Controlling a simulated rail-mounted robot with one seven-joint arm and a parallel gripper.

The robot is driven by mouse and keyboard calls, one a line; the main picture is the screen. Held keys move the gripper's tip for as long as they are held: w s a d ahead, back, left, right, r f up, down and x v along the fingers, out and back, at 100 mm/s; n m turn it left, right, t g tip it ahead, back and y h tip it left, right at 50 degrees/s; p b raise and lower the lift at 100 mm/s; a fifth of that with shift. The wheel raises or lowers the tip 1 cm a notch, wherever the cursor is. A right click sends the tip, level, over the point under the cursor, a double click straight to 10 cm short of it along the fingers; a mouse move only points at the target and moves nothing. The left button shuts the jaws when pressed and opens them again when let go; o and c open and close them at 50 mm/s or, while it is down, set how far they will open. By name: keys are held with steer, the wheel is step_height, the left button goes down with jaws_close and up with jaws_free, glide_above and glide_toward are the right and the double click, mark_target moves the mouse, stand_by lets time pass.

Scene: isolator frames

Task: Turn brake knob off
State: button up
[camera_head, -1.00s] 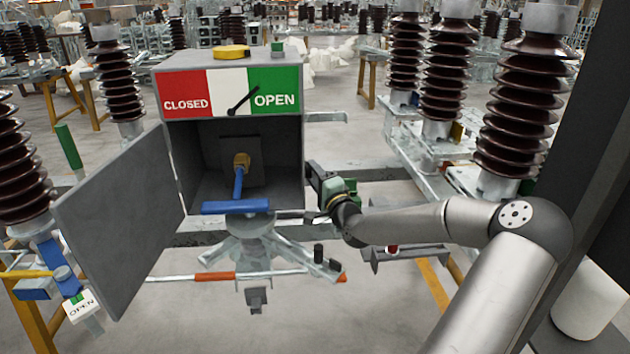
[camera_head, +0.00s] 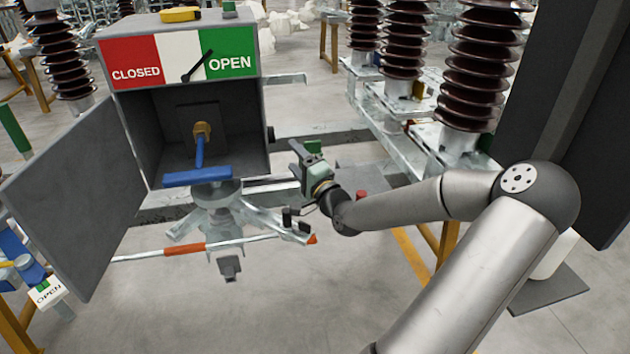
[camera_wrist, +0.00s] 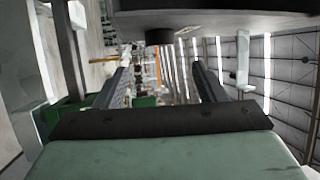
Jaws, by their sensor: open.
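A small black knob (camera_head: 270,133) sticks out of the right side wall of the grey control box (camera_head: 262,105); I take it to be the brake knob. In the wrist view a dark round knob (camera_wrist: 159,37) hangs from a grey surface at the top, just above the space between my fingers. My gripper (camera_head: 298,156) is right of the box and slightly below the knob, apart from both. In the wrist view my gripper (camera_wrist: 162,78) has its two fingers wide apart with nothing between them. The knob's setting cannot be read.
The box door (camera_head: 78,200) hangs open to the left. Inside is a blue handle (camera_head: 198,177) on a brass fitting. The top panel's black pointer (camera_head: 197,66) lies between white and green OPEN. A metal bracket (camera_head: 285,79) juts right above my gripper. Brown insulators (camera_head: 478,70) stand behind.

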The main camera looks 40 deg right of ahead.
steer(key=v, duration=0.9)
steer(key=shift+w, duration=0.1)
